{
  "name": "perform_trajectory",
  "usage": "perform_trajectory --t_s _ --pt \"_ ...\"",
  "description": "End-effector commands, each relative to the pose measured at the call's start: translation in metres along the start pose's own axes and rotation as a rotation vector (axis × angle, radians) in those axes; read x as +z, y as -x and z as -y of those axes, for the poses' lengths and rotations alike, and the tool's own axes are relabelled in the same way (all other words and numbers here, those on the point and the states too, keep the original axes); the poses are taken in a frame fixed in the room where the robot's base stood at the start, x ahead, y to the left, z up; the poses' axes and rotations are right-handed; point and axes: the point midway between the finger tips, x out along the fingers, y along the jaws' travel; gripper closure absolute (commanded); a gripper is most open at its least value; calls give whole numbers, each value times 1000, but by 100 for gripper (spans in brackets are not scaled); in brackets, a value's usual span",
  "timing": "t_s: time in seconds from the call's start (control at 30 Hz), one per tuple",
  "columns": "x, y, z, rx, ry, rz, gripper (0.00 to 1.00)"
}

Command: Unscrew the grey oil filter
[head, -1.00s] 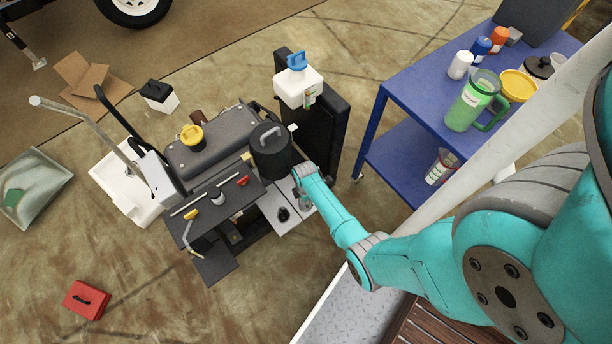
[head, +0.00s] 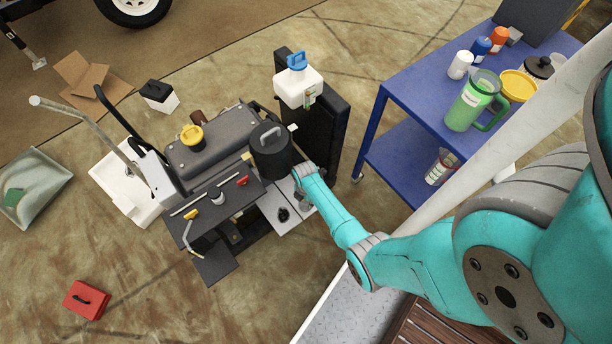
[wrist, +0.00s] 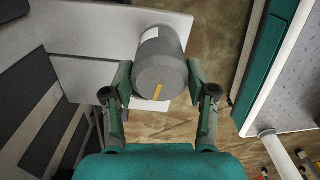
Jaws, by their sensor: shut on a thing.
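The grey oil filter (wrist: 162,62) is a grey cylinder between my gripper's two fingers in the wrist view. Its round end faces the camera and carries a short yellow mark (wrist: 157,92). A white patch shows near its far end, by a pale panel. My gripper (wrist: 159,80) is shut on the filter, one finger on each side. In the head view my arm reaches to the engine (head: 212,140), beside the black canister with a handle (head: 271,158). The filter and my fingertips cannot be made out there.
A pale plate (head: 285,212) lies below the canister. A black radiator-like block (head: 328,130) with a blue-capped white bottle (head: 298,88) stands behind. A blue cart (head: 420,88) with bottles and a green jug (head: 474,103) is at the right. A light pole (head: 470,150) crosses near my arm.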

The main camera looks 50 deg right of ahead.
Motion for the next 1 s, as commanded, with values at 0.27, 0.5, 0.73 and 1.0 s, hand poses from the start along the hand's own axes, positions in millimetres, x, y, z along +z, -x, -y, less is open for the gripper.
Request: perform_trajectory --t_s 0.27,0.5,0.73,1.0 --pt "0 4 0 -1 -1 -1 91" --pt "0 12 0 0 -1 0 91" --pt "0 20 0 0 -2 0 91" --pt "0 30 0 1 -2 0 91"
